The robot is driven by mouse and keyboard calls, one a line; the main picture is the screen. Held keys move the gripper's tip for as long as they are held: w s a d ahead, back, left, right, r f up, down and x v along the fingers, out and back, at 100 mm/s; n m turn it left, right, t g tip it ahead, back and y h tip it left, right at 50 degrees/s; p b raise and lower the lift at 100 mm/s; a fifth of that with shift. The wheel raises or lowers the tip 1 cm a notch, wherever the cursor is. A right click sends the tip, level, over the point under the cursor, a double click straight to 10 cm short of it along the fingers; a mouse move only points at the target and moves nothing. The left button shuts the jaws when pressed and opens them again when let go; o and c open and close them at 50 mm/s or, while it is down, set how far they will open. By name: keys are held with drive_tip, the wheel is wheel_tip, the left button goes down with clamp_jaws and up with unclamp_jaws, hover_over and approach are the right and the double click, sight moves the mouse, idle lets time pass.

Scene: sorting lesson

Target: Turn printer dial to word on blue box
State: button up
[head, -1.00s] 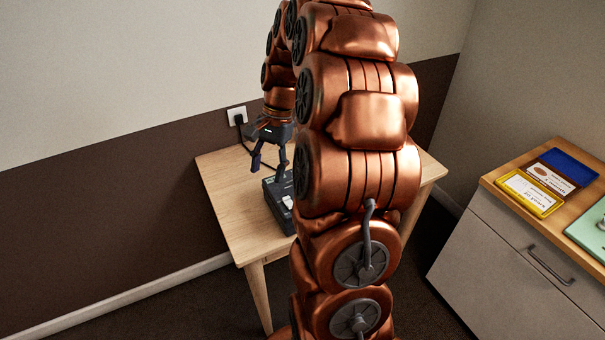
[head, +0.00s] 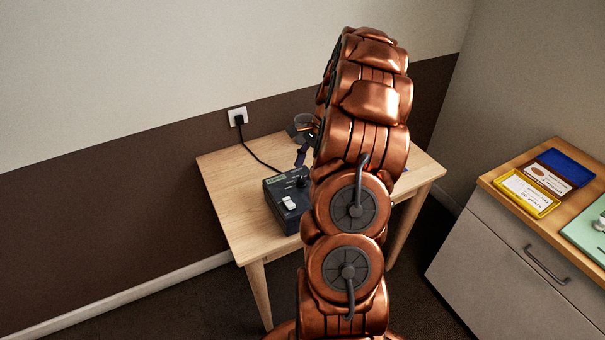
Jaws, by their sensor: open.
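A dark grey printer box (head: 272,193) stands on the small wooden table in the head view. A black dial (head: 302,182) sits on its top behind a white switch (head: 289,203). My gripper (head: 304,154) is above and behind the dial, apart from it, with nothing seen in it. It is open; one dark finger shows and my arm hides much of the rest. A blue box (head: 570,160) lies on the cabinet at the right with a white and brown label. Its word is too small to read.
A yellow-framed box (head: 536,209) lies in front of the blue box, and a pale green thing (head: 585,232) is to their right. A black cable runs from a wall socket (head: 237,117) to the printer. The table's left part (head: 228,180) is clear.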

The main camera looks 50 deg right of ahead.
sight(301, 179)
drive_tip(key=shift+p+x, duration=0.4)
drive_tip(key=shift+x, duration=1.4)
clamp_jaws()
